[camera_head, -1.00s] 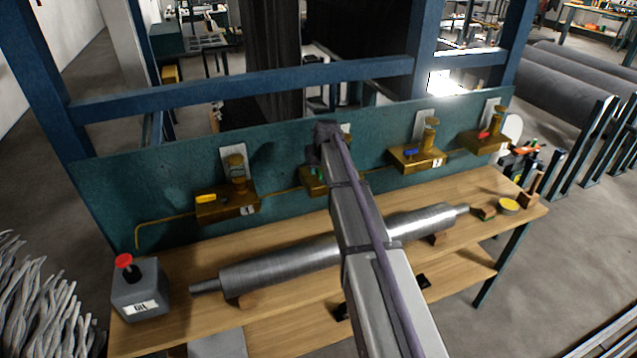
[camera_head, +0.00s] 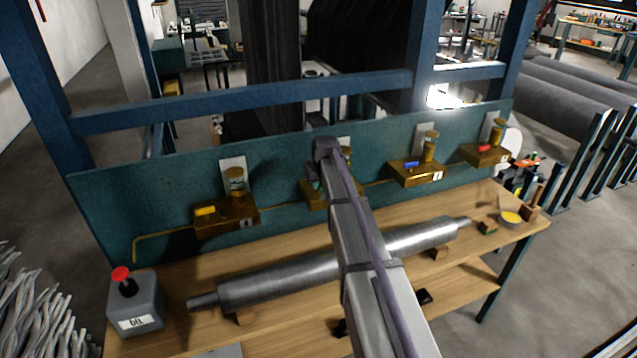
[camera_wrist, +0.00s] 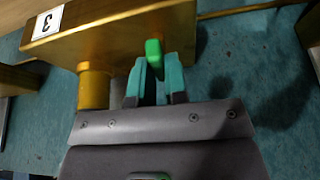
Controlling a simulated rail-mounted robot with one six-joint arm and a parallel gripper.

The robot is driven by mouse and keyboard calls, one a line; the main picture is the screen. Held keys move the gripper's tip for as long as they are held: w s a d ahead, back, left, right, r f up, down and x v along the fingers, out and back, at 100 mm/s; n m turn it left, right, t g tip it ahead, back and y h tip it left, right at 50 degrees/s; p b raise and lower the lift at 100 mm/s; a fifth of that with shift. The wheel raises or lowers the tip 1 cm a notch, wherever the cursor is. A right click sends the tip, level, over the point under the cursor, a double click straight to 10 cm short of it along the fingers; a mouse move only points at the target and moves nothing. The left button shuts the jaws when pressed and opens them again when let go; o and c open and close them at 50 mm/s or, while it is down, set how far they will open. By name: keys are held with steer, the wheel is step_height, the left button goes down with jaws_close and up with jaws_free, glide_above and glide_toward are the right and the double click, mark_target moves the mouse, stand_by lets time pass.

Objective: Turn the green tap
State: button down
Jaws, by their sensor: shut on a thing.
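The green tap (camera_wrist: 153,50) is a small green lever on a brass valve block (camera_wrist: 110,38) with a label that reads as 3, upside down. In the wrist view, the two teal fingers of my gripper (camera_wrist: 156,68) stand on either side of the lever, closed on it. The lever's tip shows beyond the fingertips. In the head view, the same brass block (camera_head: 311,200) is partly behind my arm, and the lever cannot be made out there.
Other brass valves carry a yellow lever (camera_head: 205,211), a blue lever (camera_head: 411,164) and a red lever (camera_head: 484,148) along the teal panel (camera_head: 110,195). A steel roller (camera_head: 290,278) lies on the wooden bench below. An oil can (camera_head: 136,306) stands at the bench's left end.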

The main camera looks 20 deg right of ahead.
steer(key=shift+m, duration=0.4)
steer(key=m+h, duration=0.1)
steer(key=m, duration=0.2)
steer(key=shift+g+h, duration=0.3)
steer(key=m+g+h, duration=0.1)
steer(key=m, duration=0.4)
steer(key=shift+w+a, duration=0.1)
steer(key=m, duration=0.2)
steer(key=m+g+h, duration=0.1)
steer(key=m, duration=0.1)
steer(key=shift+m+g, duration=1)
steer(key=shift+m, duration=1.1)
steer(key=c, duration=1.1)
jaws_free()
steer(key=shift+c, duration=0.2)
